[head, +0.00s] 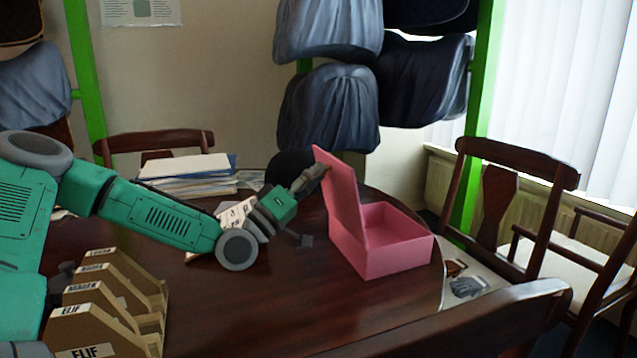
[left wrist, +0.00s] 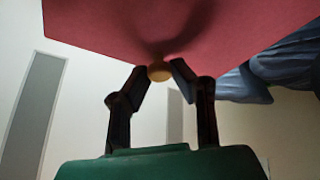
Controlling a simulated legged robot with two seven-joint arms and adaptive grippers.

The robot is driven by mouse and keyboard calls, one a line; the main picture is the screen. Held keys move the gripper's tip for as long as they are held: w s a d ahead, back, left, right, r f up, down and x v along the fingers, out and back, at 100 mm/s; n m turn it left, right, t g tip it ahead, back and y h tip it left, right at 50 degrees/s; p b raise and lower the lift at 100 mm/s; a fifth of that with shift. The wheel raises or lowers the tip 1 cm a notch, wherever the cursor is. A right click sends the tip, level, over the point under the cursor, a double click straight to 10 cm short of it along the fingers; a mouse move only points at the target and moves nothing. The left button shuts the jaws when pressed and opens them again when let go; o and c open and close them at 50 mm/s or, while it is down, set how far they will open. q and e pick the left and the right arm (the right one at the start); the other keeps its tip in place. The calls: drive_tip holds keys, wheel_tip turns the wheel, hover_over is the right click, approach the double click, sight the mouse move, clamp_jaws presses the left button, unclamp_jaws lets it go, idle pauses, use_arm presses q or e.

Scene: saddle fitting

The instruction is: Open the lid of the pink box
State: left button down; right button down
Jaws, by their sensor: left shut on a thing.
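The pink box (head: 398,252) stands on the right part of the dark wooden table. Its lid (head: 343,197) is raised, standing steeply and leaning a little back to the left, and the inside of the box shows, empty where visible. My left gripper (head: 318,172) is at the upper left edge of the lid. In the left wrist view my left gripper (left wrist: 160,75) is shut on a small round tan knob (left wrist: 160,71) on the lid (left wrist: 210,28), which fills the top of that view. My right gripper is not in view.
Cardboard holders with name labels (head: 110,300) stand at the table's front left. A stack of papers (head: 187,172) lies at the back. Wooden chairs (head: 510,205) stand around the table (head: 290,310). The table's front middle is clear.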

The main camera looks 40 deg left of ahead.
use_arm(q)
drive_tip(key=shift+a+f, duration=0.1)
drive_tip(key=shift+f, duration=0.15)
drive_tip(key=c, duration=1.4)
unclamp_jaws()
drive_tip(key=shift+w, duration=0.1)
drive_tip(key=shift+o, duration=0.2)
drive_tip(key=v, duration=0.7)
drive_tip(key=shift+f, duration=0.2)
drive_tip(key=shift+a, duration=0.1)
